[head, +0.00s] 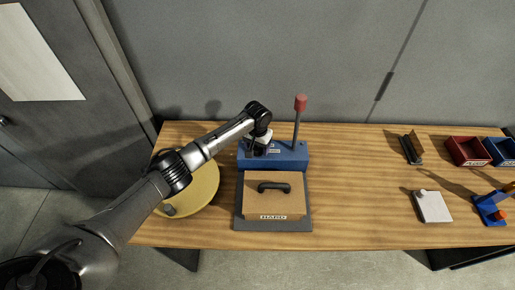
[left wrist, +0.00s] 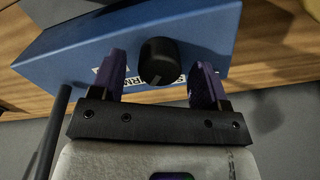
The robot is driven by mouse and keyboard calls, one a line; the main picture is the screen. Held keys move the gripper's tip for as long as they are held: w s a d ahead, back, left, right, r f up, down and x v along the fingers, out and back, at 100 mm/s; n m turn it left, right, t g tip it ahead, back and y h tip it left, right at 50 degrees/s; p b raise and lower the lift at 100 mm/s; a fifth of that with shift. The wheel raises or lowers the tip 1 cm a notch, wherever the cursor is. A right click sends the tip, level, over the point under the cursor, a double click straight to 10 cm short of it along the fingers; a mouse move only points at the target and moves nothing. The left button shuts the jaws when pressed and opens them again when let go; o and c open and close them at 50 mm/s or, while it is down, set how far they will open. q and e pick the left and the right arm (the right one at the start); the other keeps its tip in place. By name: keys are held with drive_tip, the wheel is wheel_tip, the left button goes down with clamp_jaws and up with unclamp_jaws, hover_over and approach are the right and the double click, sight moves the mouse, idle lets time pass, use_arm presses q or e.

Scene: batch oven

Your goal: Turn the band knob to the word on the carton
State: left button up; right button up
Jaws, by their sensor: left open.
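A tan carton (head: 262,199) with a black handle sits on a dark grey base plate (head: 308,222). Its front label (head: 272,217) appears to read HARD. Behind it stands a blue housing (head: 296,158), also filling the top of the left wrist view (left wrist: 80,52). The black band knob (left wrist: 160,60) sticks out of the housing. It has a small pale mark near its lower edge. Lettering beside the knob is partly hidden and upside down. My left gripper (head: 257,147) is open, its purple fingers (left wrist: 158,80) on either side of the knob, with gaps visible.
A lever with a red knob (head: 301,103) rises from the blue housing. A round yellow thing (head: 205,185) lies beneath my left arm. A white box (head: 432,206), a red bin (head: 467,151) and a blue bin (head: 501,151) stand at right. The table between is clear.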

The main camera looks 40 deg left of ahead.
use_arm(q)
drive_tip(key=shift+f, duration=0.65)
drive_tip(key=c, duration=0.9)
drive_tip(key=shift+c, duration=0.2)
